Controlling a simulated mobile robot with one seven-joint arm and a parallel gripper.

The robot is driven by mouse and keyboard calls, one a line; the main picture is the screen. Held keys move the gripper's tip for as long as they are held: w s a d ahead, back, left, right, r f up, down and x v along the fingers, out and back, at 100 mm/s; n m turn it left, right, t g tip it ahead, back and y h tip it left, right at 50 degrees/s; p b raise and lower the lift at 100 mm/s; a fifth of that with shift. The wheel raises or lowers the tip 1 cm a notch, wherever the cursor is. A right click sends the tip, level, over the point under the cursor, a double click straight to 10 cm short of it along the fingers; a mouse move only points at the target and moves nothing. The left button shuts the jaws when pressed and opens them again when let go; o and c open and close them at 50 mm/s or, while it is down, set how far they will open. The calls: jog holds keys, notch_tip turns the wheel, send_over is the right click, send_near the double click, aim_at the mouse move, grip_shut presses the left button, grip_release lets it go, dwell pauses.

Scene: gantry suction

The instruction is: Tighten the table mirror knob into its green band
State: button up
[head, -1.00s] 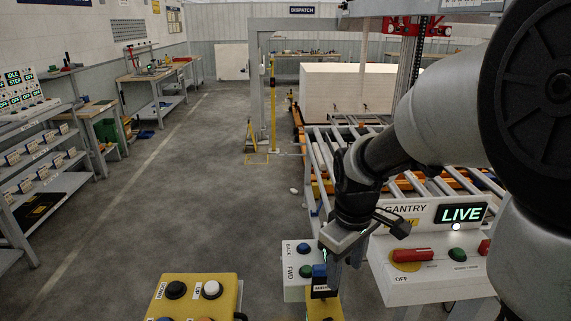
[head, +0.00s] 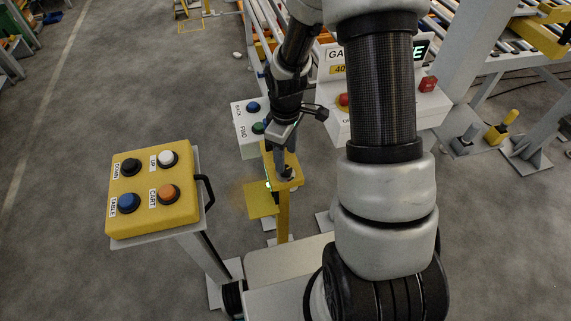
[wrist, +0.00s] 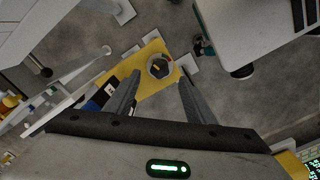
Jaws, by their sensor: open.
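The knob (wrist: 159,67) shows in the wrist view as a round grey dial with a dark centre, a yellow mark and a small red mark. It sits on a yellow stand (wrist: 155,91), whose top also shows in the head view (head: 295,181). My gripper (wrist: 160,80) is open, with one finger to each side of the knob in the wrist view. I cannot tell whether the fingers touch it. In the head view my gripper (head: 283,174) points down over the stand top and hides the knob.
A yellow button box (head: 153,190) with black, white, blue and orange buttons stands to the left. A white BACK/FWD box (head: 246,140) is just behind the stand. The GANTRY panel (head: 340,125) is behind my arm. Grey floor lies open at left.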

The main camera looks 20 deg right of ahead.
aim_at(286, 169)
jog(key=shift+f, duration=2.75)
jog(key=c, duration=1.1)
jog(key=shift+o, duration=0.2)
jog(key=shift+m, duration=0.3)
jog(key=shift+m+b, duration=0.95)
jog(key=shift+m, duration=0.25)
jog(key=shift+m+b, duration=0.7)
jog(key=shift+m, duration=0.9)
